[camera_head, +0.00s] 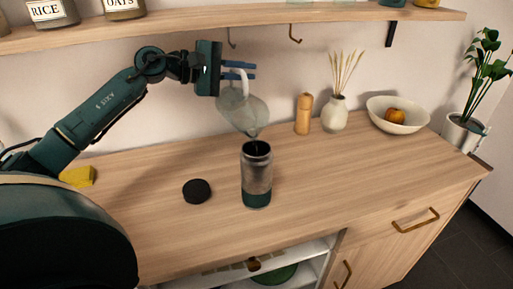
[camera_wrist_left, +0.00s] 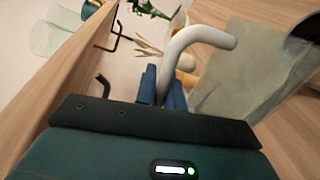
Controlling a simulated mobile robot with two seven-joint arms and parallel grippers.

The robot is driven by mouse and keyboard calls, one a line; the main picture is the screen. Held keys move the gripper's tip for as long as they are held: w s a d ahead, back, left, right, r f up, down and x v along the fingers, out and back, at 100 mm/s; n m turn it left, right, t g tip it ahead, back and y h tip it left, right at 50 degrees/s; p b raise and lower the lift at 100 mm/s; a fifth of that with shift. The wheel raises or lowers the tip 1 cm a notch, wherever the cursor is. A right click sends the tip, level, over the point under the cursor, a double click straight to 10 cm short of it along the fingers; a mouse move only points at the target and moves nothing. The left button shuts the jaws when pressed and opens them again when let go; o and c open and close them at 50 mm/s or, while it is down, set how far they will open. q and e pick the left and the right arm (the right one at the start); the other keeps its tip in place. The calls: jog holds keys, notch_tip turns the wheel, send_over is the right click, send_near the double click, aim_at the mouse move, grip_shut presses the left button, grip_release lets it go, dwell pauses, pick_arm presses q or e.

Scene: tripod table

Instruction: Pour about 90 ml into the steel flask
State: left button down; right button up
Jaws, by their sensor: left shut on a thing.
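A clear glass pitcher (camera_head: 240,108) with a pale handle hangs tilted above the counter, its spout low and right over the flask mouth. My left gripper (camera_head: 238,72) is shut on the pitcher's handle; the handle (camera_wrist_left: 190,43) also shows between the fingers (camera_wrist_left: 162,88) in the left wrist view. The steel flask (camera_head: 257,172) stands upright and open on the counter, with a dark green lower band. Its dark mouth shows at the wrist view's upper right edge (camera_wrist_left: 307,26). I cannot make out a clear stream or the level inside. My right gripper is not in view.
A black lid (camera_head: 196,191) lies left of the flask, a yellow block (camera_head: 77,177) farther left. A wooden mill (camera_head: 303,114), a white vase (camera_head: 334,115) and a bowl (camera_head: 378,122) stand to the right. A shelf with hooks (camera_head: 295,34) runs above the gripper.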

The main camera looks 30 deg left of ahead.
aim_at(238, 87)
pick_arm(q)
jog(key=shift+d+r, duration=0.15)
jog(key=shift+r, duration=0.05)
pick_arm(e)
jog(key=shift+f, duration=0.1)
pick_arm(q)
jog(key=shift+w+a+f+n+p, duration=0.1)
jog(key=shift+w+a+n+p, duration=0.25)
jog(key=shift+a+p, duration=0.45)
jog(key=f+b, duration=0.1)
jog(key=w+a+f+n+b, duration=0.1)
jog(key=f+n+b, duration=0.1)
jog(key=f, duration=0.1)
jog(key=shift+w+a+f+h+b, duration=0.1)
jog(key=shift+w+a+h+b, duration=0.05)
jog(key=shift+a+h+b, duration=0.15)
jog(key=shift+w+g, duration=0.1)
jog(key=shift+g, duration=0.2)
jog(key=shift+a+f+n, duration=0.1)
jog(key=shift+f+n, duration=0.15)
jog(key=shift+n, duration=0.1)
jog(key=shift+w+a+f+n+h+b, duration=0.25)
jog(key=shift+n+h+b, duration=0.1)
jog(key=shift+n, duration=0.15)
jog(key=shift+s+r, duration=0.1)
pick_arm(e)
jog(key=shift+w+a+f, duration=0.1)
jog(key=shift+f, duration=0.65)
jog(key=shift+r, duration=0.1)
